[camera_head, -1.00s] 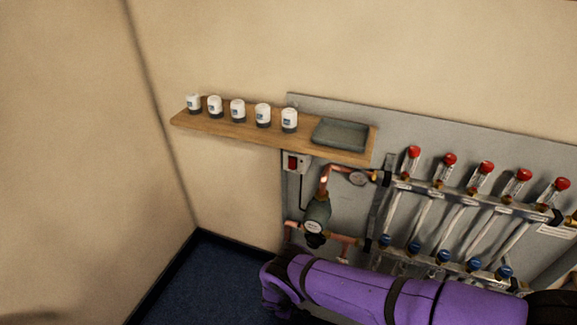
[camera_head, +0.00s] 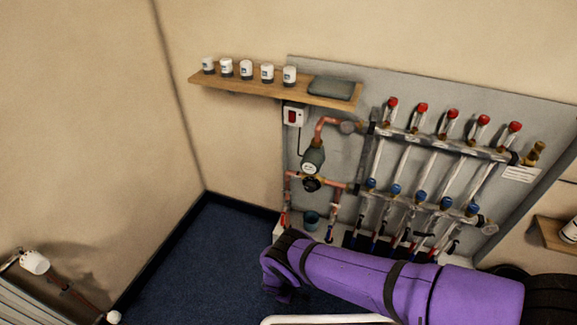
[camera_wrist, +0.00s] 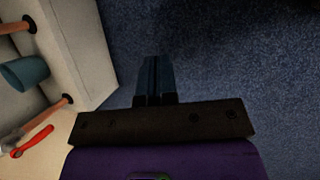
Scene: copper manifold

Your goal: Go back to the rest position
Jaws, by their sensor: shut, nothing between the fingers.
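My gripper (camera_wrist: 154,80) shows in the wrist view with its two dark fingers together and nothing between them. It hangs over the blue carpet (camera_wrist: 230,60), apart from the pipework at the left. In the head view my purple-sleeved arm crosses the bottom, in front of the lower part of the manifold (camera_head: 440,145). The fingers cannot be made out in that view.
A wooden shelf (camera_head: 230,85) holds several white-and-dark caps and a grey tray (camera_head: 331,88). A pump (camera_head: 313,158) sits below it. A teal cup (camera_head: 311,220) stands low near the pipes. A radiator (camera_head: 25,300) is at lower left. Open carpet (camera_head: 200,260) lies between.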

